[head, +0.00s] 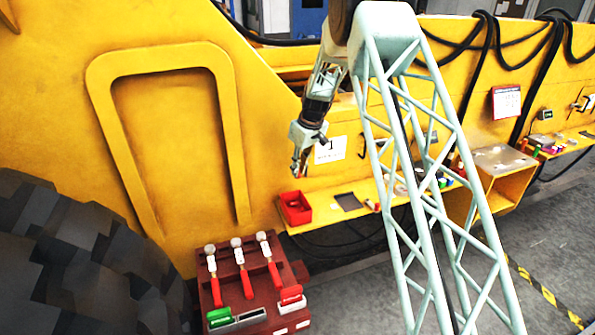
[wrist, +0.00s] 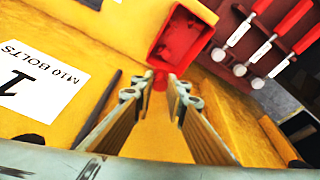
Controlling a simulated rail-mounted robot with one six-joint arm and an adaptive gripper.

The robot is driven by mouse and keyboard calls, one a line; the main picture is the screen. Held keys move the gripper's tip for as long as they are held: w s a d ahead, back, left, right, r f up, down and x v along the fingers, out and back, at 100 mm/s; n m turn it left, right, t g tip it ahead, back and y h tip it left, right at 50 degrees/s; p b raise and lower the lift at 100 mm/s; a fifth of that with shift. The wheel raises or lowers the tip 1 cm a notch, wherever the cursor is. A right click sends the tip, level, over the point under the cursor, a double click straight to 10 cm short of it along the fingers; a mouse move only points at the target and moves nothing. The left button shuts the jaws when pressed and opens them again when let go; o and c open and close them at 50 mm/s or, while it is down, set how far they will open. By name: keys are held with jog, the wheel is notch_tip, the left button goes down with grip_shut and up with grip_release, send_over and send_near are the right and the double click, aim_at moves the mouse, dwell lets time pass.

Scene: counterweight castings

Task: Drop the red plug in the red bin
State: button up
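My gripper (head: 299,171) hangs above the shelf, in front of the yellow machine side and just above the red bin. In the wrist view its two fingers (wrist: 160,82) point ahead, with a small red piece, the red plug (wrist: 160,79), between their tips. A touch of red also shows at the fingertips in the head view. The red bin (head: 295,208) is a small open box at the left end of the yellow shelf. In the wrist view the bin (wrist: 181,40) lies just beyond the fingertips, its inside partly visible. Most of the plug is hidden.
The yellow shelf (head: 330,219) carries a dark flat plate (head: 347,201) right of the bin. A lever block (head: 252,297) with red handles stands below left. A label (head: 330,150) is on the machine wall. My lattice arm link crosses the centre right.

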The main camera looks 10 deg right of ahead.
aim_at(299, 177)
jog(key=shift+f, duration=0.15)
dwell(0.3)
jog(key=shift+f+b, duration=0.4)
jog(key=shift+f, duration=1.95)
jog(key=shift+s, duration=0.15)
